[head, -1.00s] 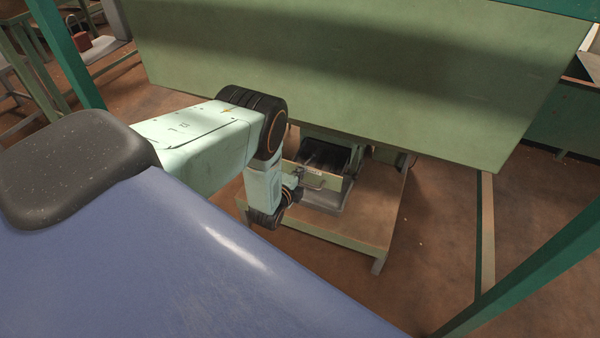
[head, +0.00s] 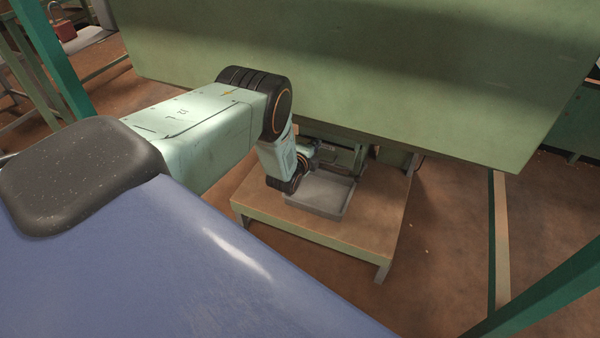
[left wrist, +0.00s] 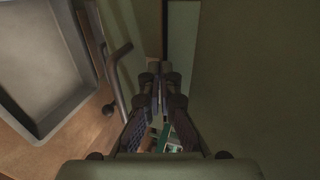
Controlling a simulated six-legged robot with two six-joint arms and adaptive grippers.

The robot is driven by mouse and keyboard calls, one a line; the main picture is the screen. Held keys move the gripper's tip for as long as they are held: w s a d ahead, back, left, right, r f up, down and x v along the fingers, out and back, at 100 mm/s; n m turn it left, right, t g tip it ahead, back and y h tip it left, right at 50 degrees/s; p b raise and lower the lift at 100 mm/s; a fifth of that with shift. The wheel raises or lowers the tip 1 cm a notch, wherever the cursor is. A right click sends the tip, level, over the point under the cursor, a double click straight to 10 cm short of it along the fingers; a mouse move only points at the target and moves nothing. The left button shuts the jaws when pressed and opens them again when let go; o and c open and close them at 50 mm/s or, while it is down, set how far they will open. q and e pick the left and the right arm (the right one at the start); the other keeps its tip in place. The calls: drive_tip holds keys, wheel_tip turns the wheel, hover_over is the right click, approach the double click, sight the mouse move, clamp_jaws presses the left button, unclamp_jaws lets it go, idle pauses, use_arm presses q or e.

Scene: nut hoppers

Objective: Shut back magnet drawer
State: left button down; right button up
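In the left wrist view, a green front panel (left wrist: 140,25), apparently the drawer's front, carries a bent metal handle (left wrist: 116,72). My left gripper (left wrist: 161,80) has its fingertips together close to the panel, to the right of the handle and not around it. Whether the tips touch the panel I cannot tell. In the head view, my left gripper is mostly hidden behind my wrist under the green hopper. The dark magnet bars no longer show there. Whether the drawer is fully flush is hidden. My right gripper is out of view.
A grey tray (head: 330,208) sits on a low wooden-topped stand (head: 350,233) below the drawer; the tray also shows in the left wrist view (left wrist: 72,122). The large green hopper wall (head: 400,80) overhangs my arm. Open brown floor lies right of the stand.

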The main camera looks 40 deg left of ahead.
use_arm(q)
drive_tip(key=shift+w+a+r, duration=0.1)
drive_tip(key=shift+w+a, duration=0.05)
drive_tip(key=shift+w, duration=0.15)
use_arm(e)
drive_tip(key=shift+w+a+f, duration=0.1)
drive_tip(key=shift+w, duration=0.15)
